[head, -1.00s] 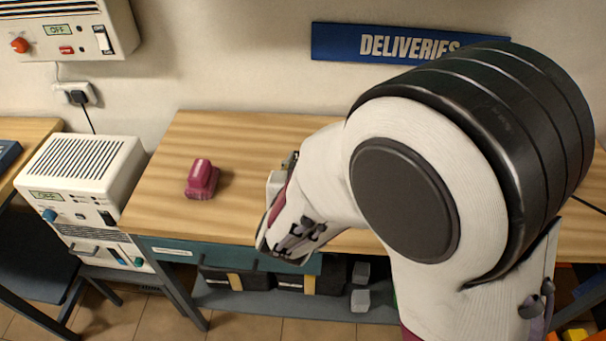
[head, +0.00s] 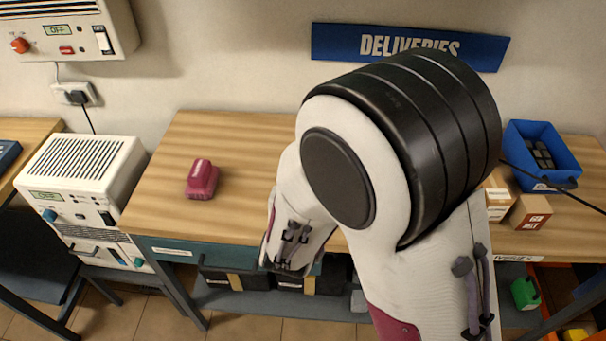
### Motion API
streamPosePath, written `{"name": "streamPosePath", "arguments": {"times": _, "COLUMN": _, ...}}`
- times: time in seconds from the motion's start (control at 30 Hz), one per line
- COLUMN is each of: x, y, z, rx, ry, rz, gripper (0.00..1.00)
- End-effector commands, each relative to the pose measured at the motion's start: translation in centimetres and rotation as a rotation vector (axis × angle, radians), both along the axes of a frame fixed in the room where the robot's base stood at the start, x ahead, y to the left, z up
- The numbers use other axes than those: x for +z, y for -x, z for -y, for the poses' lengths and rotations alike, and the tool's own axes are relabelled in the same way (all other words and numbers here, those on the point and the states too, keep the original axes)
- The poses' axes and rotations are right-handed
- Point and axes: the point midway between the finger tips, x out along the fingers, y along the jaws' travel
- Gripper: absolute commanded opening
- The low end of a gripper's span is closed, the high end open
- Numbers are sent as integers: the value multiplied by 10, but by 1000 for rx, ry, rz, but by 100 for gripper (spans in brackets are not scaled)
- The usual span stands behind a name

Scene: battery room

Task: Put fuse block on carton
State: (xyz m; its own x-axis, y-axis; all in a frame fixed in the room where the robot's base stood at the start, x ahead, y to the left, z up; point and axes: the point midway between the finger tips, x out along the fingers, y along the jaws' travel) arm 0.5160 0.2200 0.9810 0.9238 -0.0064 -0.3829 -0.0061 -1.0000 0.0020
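A maroon block (head: 202,180), which may be the fuse block, sits on the wooden tabletop left of my arm, with nothing touching it. A brown carton (head: 530,212) with a printed label stands on the right of the tabletop. Another carton (head: 497,203) with a white label stands beside it, partly hidden by my arm. My arm covers the middle of the table. My gripper is hidden behind my own arm links, so I cannot see its fingers or anything in them.
A blue bin (head: 557,177) with dark items stands behind the cartons. A beige unit (head: 85,170) stands left of the table, and a control box (head: 75,28) hangs on the wall. The tabletop around the maroon block is clear.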

Motion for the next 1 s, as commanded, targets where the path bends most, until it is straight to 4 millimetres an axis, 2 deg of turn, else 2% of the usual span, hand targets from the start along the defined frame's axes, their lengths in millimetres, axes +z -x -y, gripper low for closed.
{"name": "streamPosePath", "arguments": {"times": 0.47, "x": -3, "y": 0, "z": 0, "rx": 0, "ry": -1, "rz": 0, "gripper": 4}}
{"name": "streamPosePath", "arguments": {"times": 0.5, "x": -3, "y": 0, "z": 0, "rx": 0, "ry": -1, "rz": 0, "gripper": 34}}
{"name": "streamPosePath", "arguments": {"times": 0.53, "x": -3, "y": 0, "z": 0, "rx": 0, "ry": -1, "rz": 0, "gripper": 42}}
{"name": "streamPosePath", "arguments": {"times": 1.0, "x": -1, "y": 0, "z": 0, "rx": 0, "ry": -1, "rz": 1, "gripper": 43}}
